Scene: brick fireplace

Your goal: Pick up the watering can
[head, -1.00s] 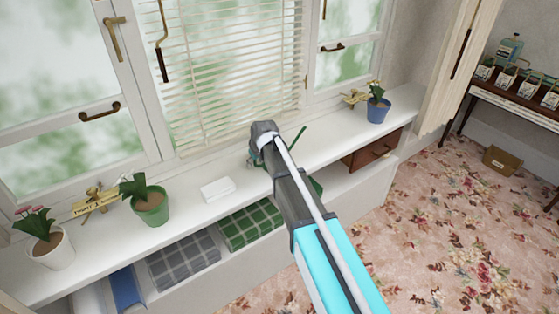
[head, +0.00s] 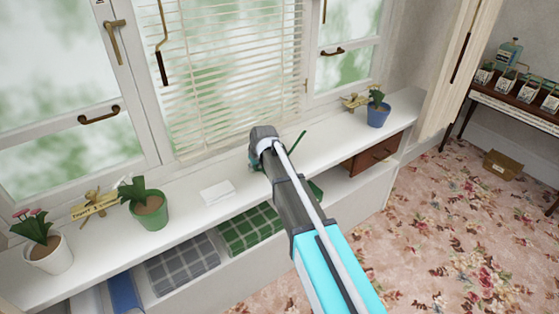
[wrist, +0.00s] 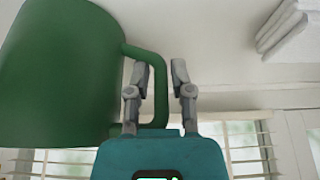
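The green watering can fills the left of the wrist view (wrist: 60,75), with its handle curving out to the right. In the head view it stands on the white windowsill, mostly hidden behind my arm; its thin green spout (head: 297,143) sticks out to the right. My gripper (wrist: 161,66) is open, its two grey fingers apart. The handle appears to run between the fingers, with a gap to the right finger. In the head view the fingers are hidden by my wrist.
A white folded stack (head: 217,192) lies on the sill left of my arm. Potted plants stand in a green pot (head: 150,210), a white pot (head: 50,255) and a blue pot (head: 378,116). Window and blinds (head: 225,80) rise behind. Folded plaid cloths (head: 250,228) lie on the shelf below.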

